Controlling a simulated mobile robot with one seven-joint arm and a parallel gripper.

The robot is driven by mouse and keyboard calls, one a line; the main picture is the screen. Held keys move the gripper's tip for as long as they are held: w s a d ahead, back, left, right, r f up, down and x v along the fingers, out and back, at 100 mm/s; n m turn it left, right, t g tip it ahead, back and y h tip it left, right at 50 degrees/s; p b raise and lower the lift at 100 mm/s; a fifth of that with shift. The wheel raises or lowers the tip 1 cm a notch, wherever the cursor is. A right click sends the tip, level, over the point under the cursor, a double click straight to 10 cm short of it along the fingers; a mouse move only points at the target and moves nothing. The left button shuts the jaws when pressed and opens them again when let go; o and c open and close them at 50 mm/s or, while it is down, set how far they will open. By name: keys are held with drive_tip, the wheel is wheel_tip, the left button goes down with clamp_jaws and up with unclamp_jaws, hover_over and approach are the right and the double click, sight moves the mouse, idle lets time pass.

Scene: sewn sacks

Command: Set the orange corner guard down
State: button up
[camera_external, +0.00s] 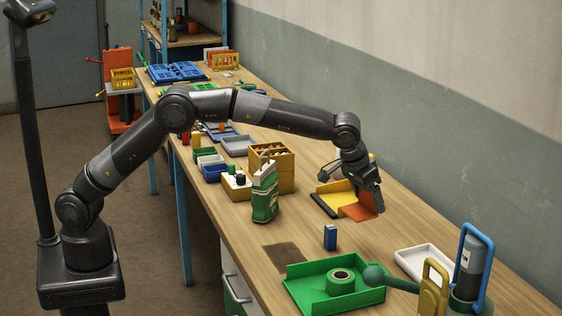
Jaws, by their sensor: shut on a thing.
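The orange corner guard (362,208) is at the right part of the workbench, an L-shaped piece with one flat face low and one face upright. My gripper (366,190) is directly over it and shut on it, reaching down from above. The fingertips are small and partly hidden behind the guard. A yellow piece on a dark base (334,197) lies just left of the guard. I cannot tell whether the guard touches it or the bench (300,226).
A small blue box (330,237), a green tray (298,292) with a green roll (341,281) and a white tray (425,264) are nearer. Bare bench lies between.

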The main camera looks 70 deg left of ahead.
drive_tip(key=s+a+m, duration=0.1)
drive_tip(key=s+a, duration=0.1)
drive_tip(key=s, duration=1.1)
drive_tip(key=s+a, duration=0.2)
drive_tip(key=s, duration=1.1)
drive_tip(key=shift+h, duration=0.3)
drive_tip(key=w+a+f, duration=0.3)
drive_tip(key=w+a, duration=0.1)
drive_tip(key=w+a+f, duration=0.4)
drive_tip(key=shift+w+f, duration=0.2)
drive_tip(key=shift+f, duration=2)
drive_tip(key=shift+f, duration=0.1)
drive_tip(key=o, duration=0.9)
